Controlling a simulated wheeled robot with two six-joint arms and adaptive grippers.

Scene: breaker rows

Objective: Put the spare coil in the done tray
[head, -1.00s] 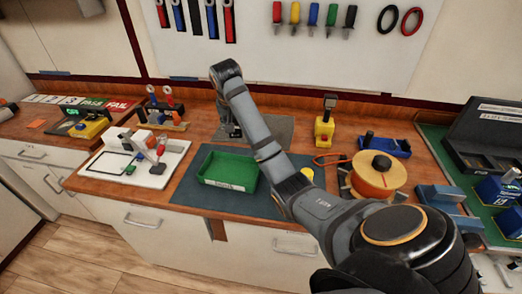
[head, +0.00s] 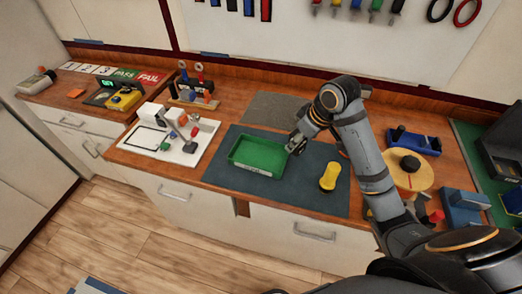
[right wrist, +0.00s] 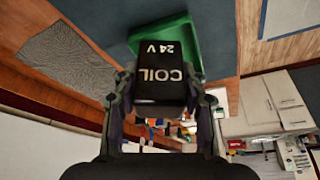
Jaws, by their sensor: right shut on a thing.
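The spare coil (right wrist: 164,76), a black block lettered "COIL 24 V", sits between the fingers of my right gripper (right wrist: 160,95) in the right wrist view. In the head view my right gripper (head: 296,144) is beside the right end of the green tray (head: 240,166), around its rim height or above; the exact gap is unclear. The coil is hard to make out there. The tray is empty, with a white label on its front that is too small to read. The tray also shows behind the coil in the right wrist view (right wrist: 193,45). My left gripper is out of view.
The tray stands on a dark blue mat (head: 285,190). A yellow tool (head: 329,176) lies to its right. A white board with small parts (head: 165,140) is to the left. An orange-and-yellow reel (head: 410,180) and blue holders stand to the right.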

